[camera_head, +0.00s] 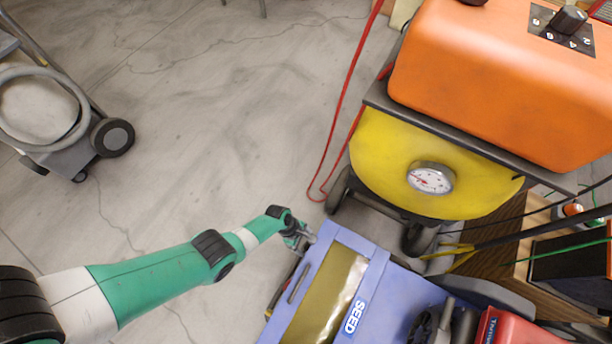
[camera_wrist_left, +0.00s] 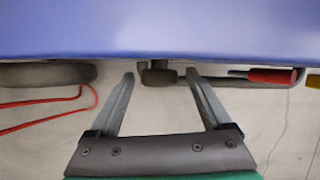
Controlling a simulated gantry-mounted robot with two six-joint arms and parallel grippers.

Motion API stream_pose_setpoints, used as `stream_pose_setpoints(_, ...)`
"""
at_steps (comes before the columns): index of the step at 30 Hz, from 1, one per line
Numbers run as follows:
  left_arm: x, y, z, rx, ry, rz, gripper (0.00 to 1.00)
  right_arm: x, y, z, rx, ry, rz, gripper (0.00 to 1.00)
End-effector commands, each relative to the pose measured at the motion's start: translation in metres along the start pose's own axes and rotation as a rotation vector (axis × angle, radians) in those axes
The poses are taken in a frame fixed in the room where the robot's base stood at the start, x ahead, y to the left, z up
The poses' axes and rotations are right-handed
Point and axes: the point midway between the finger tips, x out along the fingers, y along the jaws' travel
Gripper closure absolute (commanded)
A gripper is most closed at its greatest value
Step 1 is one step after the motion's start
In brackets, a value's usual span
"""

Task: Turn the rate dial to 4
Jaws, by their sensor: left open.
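A black dial (camera_head: 568,20) on a dark plate with white numbers sits on top of the orange machine at the far right. Its setting is too small to read, and I cannot tell whether it is the rate dial. My left gripper (camera_head: 301,238) is by the left edge of the blue box marked SEED (camera_head: 390,308). In the left wrist view its two fingers (camera_wrist_left: 160,76) are open. A dark, knob-like part (camera_wrist_left: 158,75) under the blue edge (camera_wrist_left: 160,30) shows between the fingertips; whether they touch it is unclear. My right gripper is not in view.
A yellow tank with a round gauge (camera_head: 431,178) stands under the orange housing (camera_head: 500,80). A red hose (camera_head: 345,100) hangs to the floor. A red-handled part (camera_wrist_left: 272,76) lies right of the fingers. The floor at left centre is clear; a wheeled cart (camera_head: 75,140) stands far left.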

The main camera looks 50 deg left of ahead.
Motion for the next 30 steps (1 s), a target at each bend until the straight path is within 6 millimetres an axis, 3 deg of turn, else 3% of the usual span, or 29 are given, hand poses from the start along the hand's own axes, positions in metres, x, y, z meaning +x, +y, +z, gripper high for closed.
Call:
stream_pose_setpoints(3,-0.0008,0.0001,0.0003,0.000,0.000,0.000,0.18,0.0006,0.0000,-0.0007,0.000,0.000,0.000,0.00)
stream_pose_setpoints(17,-0.0007,0.0002,0.0002,0.000,0.000,0.001,1.00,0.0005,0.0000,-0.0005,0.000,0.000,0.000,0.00)
stream_pose_setpoints(30,-0.0023,-0.0029,0.0003,0.038,-0.009,0.088,1.00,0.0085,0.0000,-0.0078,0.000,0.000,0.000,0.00)
